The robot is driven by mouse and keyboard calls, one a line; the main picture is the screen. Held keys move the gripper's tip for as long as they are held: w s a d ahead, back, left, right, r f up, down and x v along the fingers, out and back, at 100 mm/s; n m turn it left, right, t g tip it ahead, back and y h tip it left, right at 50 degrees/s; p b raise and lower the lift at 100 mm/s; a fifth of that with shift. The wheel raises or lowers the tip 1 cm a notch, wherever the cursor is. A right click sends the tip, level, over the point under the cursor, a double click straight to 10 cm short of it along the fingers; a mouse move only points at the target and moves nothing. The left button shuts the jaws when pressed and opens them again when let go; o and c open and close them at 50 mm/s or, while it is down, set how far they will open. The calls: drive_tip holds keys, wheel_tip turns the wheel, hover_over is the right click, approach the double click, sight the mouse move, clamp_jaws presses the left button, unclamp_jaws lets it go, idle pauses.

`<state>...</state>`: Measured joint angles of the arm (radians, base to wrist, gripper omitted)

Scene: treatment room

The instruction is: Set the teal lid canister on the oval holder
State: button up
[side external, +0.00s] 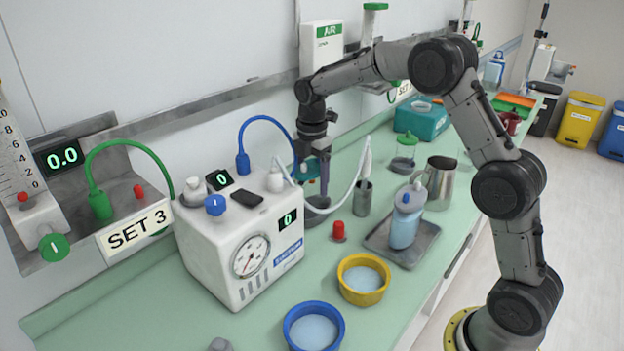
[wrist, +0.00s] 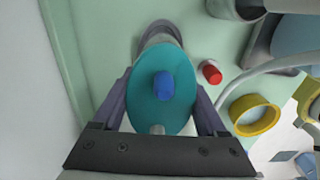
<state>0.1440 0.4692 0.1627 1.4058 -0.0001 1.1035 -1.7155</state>
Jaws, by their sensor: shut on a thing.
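The teal lid canister (wrist: 140,88) is between the two fingers of my gripper (wrist: 160,106) in the wrist view. Its round teal lid has a blue knob and faces the camera; the lid hides most of the body. In the side view a bit of the teal lid (side external: 308,171) shows beside my gripper (side external: 321,178), which is shut on the canister and points down. A low grey ring, apparently the oval holder (side external: 318,211), lies below on the counter, partly hidden by the white machine. I cannot tell whether the canister touches it.
The white machine (side external: 240,245) stands close on the left, with a looping white hose near my gripper. A red knob (side external: 338,230), grey cup (side external: 363,198) and tray (side external: 378,240) with a blue bottle are to the right. Yellow (side external: 364,295) and blue (side external: 290,337) bowls stand in front.

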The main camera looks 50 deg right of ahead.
sight(312, 166)
drive_tip(key=shift+f, duration=0.9)
idle(0.5)
drive_tip(key=o, duration=1.5)
drive_tip(key=shift+r, duration=3.5)
